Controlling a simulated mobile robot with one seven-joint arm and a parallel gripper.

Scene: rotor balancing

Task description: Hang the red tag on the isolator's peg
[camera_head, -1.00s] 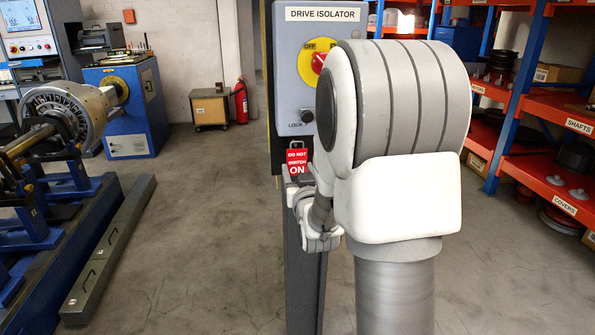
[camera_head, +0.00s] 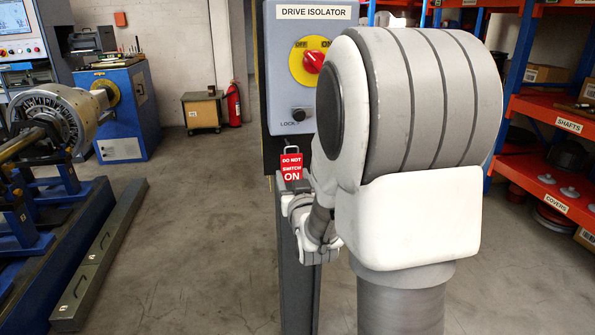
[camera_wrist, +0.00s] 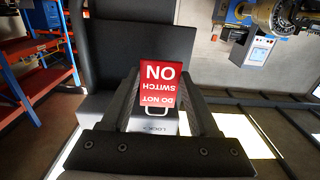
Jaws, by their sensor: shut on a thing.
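The red tag (camera_head: 291,168), marked "DO NOT SWITCH ON", is upright with its metal loop on top. My gripper (camera_head: 294,190) is shut on it; the arm partly hides the fingers. The wrist view shows the tag (camera_wrist: 160,86) upside down between my fingers (camera_wrist: 164,100), its loop towards the "LOCK" label. The drive isolator (camera_head: 283,85) is a grey box with a red knob on a yellow disc. Its dark peg (camera_head: 298,114) is beside the "LOCK" label. In the head view the tag's loop appears below the peg, apart from it; depth between them is unclear.
The isolator's grey post (camera_head: 298,290) stands below the box. An orange shelf rack (camera_head: 540,110) is at the right. The rotor machine (camera_head: 60,120) is at the left, with a low grey rail (camera_head: 105,255) beside it. Open floor lies between the rail and the post.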

